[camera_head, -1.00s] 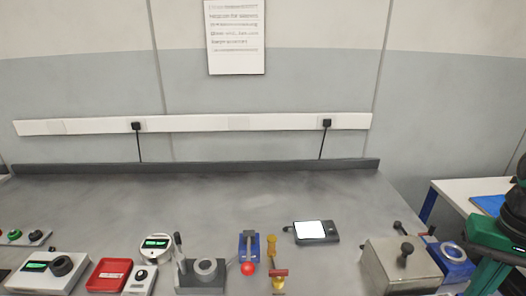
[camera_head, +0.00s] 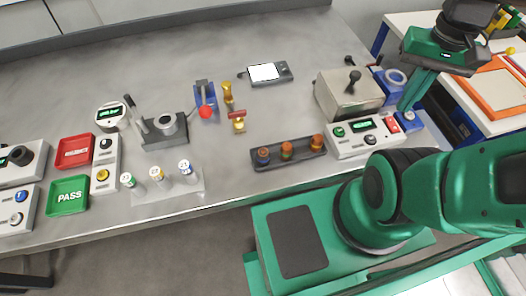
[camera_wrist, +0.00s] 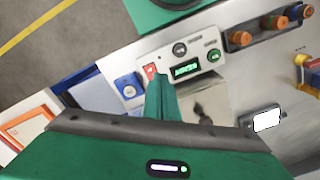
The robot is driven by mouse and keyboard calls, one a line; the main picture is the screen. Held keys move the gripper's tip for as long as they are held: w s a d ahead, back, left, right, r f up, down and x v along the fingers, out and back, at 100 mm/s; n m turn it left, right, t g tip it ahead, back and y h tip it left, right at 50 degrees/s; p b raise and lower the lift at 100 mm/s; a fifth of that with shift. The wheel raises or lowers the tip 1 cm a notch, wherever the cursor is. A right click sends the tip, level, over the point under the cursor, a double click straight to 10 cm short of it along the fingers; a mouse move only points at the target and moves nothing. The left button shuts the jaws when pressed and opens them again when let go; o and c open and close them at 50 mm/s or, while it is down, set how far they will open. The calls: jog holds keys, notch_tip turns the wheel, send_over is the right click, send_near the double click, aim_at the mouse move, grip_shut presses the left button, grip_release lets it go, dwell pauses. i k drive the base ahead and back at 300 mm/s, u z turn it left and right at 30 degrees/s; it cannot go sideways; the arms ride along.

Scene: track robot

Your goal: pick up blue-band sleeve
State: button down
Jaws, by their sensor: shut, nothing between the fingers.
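A small white cylinder with a blue band (camera_head: 185,169) stands upright at the right end of a short row at the bench's front edge in the head view. Beside it stand a yellow-banded cylinder (camera_head: 158,176) and a green-banded one (camera_head: 128,181). A dark tray (camera_head: 297,159) to their right holds three orange-brown pieces; the leftmost (camera_head: 263,156) shows dark blue. Which is the sleeve is hard to tell. My gripper (camera_head: 404,107) is shut and empty over the bench's right end, well apart from them. Its shut fingers (camera_wrist: 160,83) also show in the wrist view.
A metal box (camera_head: 347,96) and a control panel (camera_head: 374,138) lie close to my gripper. A lever fixture (camera_head: 165,132), red tray (camera_head: 74,151) and green PASS tray (camera_head: 68,196) are at the left. An orange-framed board (camera_head: 500,92) lies on the right-hand table.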

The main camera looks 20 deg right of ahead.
aim_at(263, 156)
jog(key=z, duration=0.5)
jog(key=k, duration=0.75)
jog(key=z, duration=0.5)
jog(key=k, duration=0.6)
jog(key=z, duration=0.05)
